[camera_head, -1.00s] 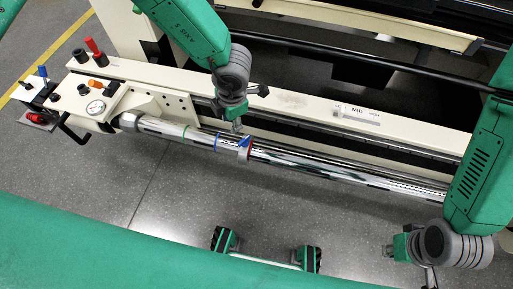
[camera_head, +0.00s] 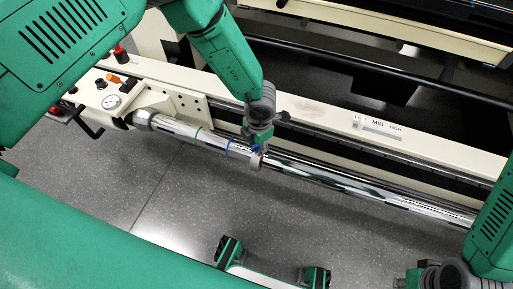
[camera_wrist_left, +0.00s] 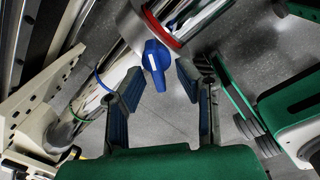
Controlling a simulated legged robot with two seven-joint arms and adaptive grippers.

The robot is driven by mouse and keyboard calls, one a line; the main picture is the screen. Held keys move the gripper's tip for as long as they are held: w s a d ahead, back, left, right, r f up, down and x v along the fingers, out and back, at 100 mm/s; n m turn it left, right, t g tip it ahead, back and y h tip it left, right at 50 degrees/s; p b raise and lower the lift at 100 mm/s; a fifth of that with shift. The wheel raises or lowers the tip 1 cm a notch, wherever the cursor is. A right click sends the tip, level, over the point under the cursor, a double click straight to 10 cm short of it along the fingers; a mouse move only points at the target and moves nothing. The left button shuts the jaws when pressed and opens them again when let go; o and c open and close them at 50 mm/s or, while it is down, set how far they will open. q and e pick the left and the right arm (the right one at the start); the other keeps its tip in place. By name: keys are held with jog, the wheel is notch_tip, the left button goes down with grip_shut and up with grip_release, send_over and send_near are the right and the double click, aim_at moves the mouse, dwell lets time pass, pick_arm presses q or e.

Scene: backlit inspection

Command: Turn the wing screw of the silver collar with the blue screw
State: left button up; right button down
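The silver collar (camera_head: 256,163) sits around a long chrome bar (camera_head: 340,180). In the left wrist view the collar (camera_wrist_left: 180,12) has a red rim, and its blue wing screw (camera_wrist_left: 155,62) sticks out towards my gripper. My left gripper (camera_head: 261,148) is right at the collar and mostly hides the screw in the head view. In the left wrist view my left gripper (camera_wrist_left: 160,78) is open, its fingers on either side of the screw's near end; I cannot tell whether they touch it.
A cream beam (camera_head: 330,115) with a LOW-MID-HIGH label (camera_head: 378,126) runs behind the bar. A blue band (camera_head: 229,148) and a green band (camera_head: 197,134) mark the bar left of the collar. A gauge (camera_head: 111,102) stands at the left. Grey floor lies open in front.

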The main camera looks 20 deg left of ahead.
pick_arm(q)
jog(key=shift+f, duration=0.3)
jog(key=shift+a+f, duration=0.1)
jog(key=shift+a, duration=0.1)
grip_shut()
jog(key=shift+d, duration=0.1)
